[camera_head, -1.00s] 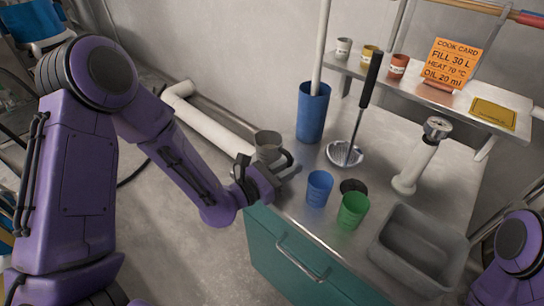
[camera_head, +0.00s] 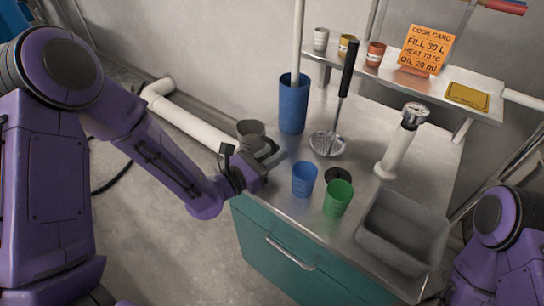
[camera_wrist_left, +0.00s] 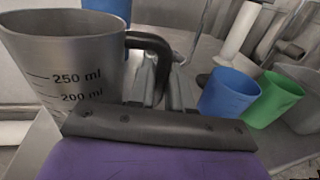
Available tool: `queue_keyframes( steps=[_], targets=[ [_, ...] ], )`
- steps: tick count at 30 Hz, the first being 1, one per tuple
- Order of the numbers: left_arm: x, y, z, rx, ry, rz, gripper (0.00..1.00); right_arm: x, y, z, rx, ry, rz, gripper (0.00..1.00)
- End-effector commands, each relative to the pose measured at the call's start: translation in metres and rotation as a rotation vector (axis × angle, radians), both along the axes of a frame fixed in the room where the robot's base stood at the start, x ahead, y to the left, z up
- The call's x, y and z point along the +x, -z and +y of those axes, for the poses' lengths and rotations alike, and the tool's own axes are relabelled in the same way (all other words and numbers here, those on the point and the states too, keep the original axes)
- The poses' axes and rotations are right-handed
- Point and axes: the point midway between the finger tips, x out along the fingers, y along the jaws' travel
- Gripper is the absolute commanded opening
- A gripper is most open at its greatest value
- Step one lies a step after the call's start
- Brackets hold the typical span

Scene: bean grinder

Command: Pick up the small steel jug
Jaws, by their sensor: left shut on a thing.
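The small steel jug (camera_head: 251,133) is at the left end of the steel counter (camera_head: 375,131), upright as far as I can see. In the left wrist view the jug (camera_wrist_left: 70,62) shows volume marks and a black handle (camera_wrist_left: 152,55) on its right side. My left gripper (camera_head: 268,156) is shut on the jug at its handle; in the left wrist view the fingers (camera_wrist_left: 176,88) are close to the handle. I cannot tell whether the jug's base touches the counter. My right gripper is out of view.
Right of my left gripper stand a blue cup (camera_head: 304,179), a green cup (camera_head: 338,197) and a dark round piece (camera_head: 338,175). Behind are a tall blue container (camera_head: 293,103) and a masher (camera_head: 328,142). A grey bin (camera_head: 402,234) and a white cylinder (camera_head: 397,150) are farther right.

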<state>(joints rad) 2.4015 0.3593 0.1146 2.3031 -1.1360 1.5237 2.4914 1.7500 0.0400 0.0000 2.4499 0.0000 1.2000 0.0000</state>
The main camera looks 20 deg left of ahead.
Motion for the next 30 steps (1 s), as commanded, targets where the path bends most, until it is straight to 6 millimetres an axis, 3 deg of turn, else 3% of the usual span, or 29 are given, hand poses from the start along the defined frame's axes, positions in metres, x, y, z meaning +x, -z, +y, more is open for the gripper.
queue_keyframes(
  steps=[4, 13, 15, 19, 30],
  targets=[
    [-0.002, -0.021, 0.0, -0.001, 0.0, -0.003, 0.0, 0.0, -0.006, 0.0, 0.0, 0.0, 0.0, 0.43],
    [-0.034, -0.059, -0.006, -0.002, 0.001, -0.003, 0.0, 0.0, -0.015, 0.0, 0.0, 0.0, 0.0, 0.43],
    [-0.04, -0.073, -0.007, -0.002, 0.001, 0.002, 0.0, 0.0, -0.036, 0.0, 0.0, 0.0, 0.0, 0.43],
    [-0.051, -0.087, -0.009, -0.003, 0.001, 0.002, 0.0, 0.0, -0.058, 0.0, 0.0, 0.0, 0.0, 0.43],
    [-0.078, -0.096, -0.014, -0.002, 0.001, 0.005, 0.0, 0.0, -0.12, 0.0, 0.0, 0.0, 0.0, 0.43]
  ],
)
